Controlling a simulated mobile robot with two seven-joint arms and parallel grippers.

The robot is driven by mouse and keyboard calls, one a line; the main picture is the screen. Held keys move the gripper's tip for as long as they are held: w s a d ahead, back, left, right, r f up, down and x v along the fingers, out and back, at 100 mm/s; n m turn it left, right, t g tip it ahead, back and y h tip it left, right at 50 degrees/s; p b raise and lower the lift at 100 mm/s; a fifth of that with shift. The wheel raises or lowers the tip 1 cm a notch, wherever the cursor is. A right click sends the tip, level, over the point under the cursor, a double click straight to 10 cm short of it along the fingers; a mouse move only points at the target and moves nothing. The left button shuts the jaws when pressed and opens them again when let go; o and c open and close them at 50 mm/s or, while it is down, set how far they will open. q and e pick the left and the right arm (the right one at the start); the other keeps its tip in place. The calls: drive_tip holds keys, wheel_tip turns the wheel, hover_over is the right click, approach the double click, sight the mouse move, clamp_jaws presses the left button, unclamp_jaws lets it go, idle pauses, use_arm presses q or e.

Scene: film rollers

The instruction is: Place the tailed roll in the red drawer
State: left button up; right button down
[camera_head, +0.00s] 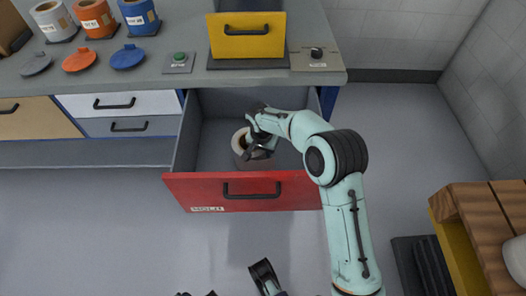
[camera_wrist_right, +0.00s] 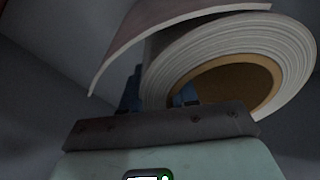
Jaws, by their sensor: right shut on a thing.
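The red drawer (camera_head: 192,190) is pulled open below the counter, with a black handle on its red front and a grey inside. My right gripper (camera_head: 254,148) reaches down into it and is shut on the tailed roll (camera_head: 239,139). In the right wrist view the roll (camera_wrist_right: 163,72) shows white wound layers, a brown core and a loose tail reaching out to the left. The gripper's blue fingertips are partly hidden behind the roll's edge. I cannot tell whether the roll touches the drawer floor. Dark parts at the bottom edge of the head view may be my left gripper; its jaws are unclear.
Closed drawers (camera_head: 115,102) lie left. A wooden rack (camera_head: 480,215) stands at right.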

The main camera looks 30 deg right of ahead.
drive_tip(key=shift+w, duration=0.1)
drive_tip(key=c, duration=0.9)
unclamp_jaws()
drive_tip(key=shift+f, duration=0.15)
use_arm(q)
drive_tip(key=shift+s+f, duration=0.1)
drive_tip(key=shift+s, duration=0.05)
use_arm(e)
drive_tip(key=shift+o, duration=0.2)
drive_tip(key=shift+r, duration=0.5)
use_arm(q)
drive_tip(key=shift+g+h, duration=0.4)
drive_tip(key=shift+g, duration=0.1)
drive_tip(key=s+d+r+p, duration=0.2)
drive_tip(key=s+r, duration=0.1)
drive_tip(key=shift+s+d+r+p, duration=0.15)
drive_tip(key=shift+s+p, duration=0.1)
drive_tip(key=shift+p, duration=0.15)
use_arm(e)
drive_tip(key=r, duration=0.3)
drive_tip(key=a+r, duration=0.1)
drive_tip(key=r, duration=0.3)
drive_tip(key=s+r, duration=0.1)
drive_tip(key=r, duration=0.3)
drive_tip(key=shift+s+a+r, duration=0.1)
drive_tip(key=shift+a, duration=0.1)
